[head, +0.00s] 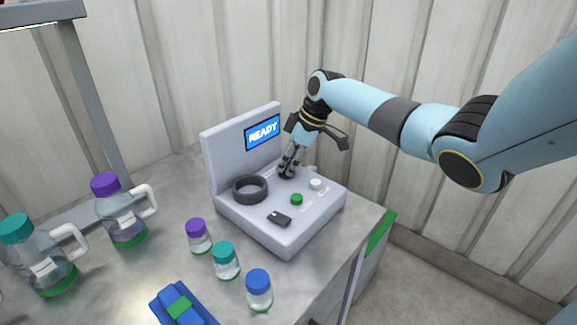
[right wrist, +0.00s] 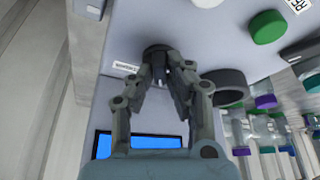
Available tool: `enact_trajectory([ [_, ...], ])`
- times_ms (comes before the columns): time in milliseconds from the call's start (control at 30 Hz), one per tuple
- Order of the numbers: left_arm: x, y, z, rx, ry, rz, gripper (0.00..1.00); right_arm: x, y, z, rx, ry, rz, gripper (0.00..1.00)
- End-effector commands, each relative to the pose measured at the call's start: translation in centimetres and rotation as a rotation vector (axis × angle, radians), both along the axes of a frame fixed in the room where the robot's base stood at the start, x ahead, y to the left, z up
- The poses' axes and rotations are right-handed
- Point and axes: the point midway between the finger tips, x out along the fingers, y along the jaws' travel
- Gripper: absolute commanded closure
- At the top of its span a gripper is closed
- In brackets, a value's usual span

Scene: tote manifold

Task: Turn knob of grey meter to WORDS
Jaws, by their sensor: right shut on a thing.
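The grey meter (head: 290,233) stands on the bench with its upright screen (head: 262,132) reading READY. Its dark knob (head: 286,172) is on the panel near the upright back, and it also shows in the right wrist view (right wrist: 156,52). My right gripper (head: 289,168) reaches down to the knob from above. In the right wrist view, the gripper (right wrist: 160,80) has its fingertips closed on the knob. The marks around the knob are too small to read. My left gripper is in neither view.
The meter also bears a dark ring (head: 250,188), a green button (head: 297,199), a white button (head: 316,184) and a black piece (head: 279,219). Small capped bottles (head: 227,262), jugs (head: 122,220) and a blue item (head: 182,305) stand left and in front. The wall is close behind.

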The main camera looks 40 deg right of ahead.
Motion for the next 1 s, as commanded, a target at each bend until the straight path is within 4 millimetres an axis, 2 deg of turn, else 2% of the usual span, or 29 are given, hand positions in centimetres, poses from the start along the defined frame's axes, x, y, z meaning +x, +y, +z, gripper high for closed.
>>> enact_trajectory([
  [500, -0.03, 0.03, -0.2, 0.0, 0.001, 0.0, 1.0, -0.19, 0.11, -0.28, 0.002, 0.007, 0.023, 1.0],
  [533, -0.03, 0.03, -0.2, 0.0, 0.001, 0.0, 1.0, -0.19, 0.13, -0.27, 0.002, 0.007, 0.023, 0.84],
  [700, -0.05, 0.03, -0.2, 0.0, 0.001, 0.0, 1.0, -0.15, 0.1, -0.23, 0.002, 0.005, 0.023, 0.63],
  [1000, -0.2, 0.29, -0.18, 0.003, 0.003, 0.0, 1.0, -0.15, -0.1, 0.22, 0.0, 0.001, 0.022, 0.63],
])
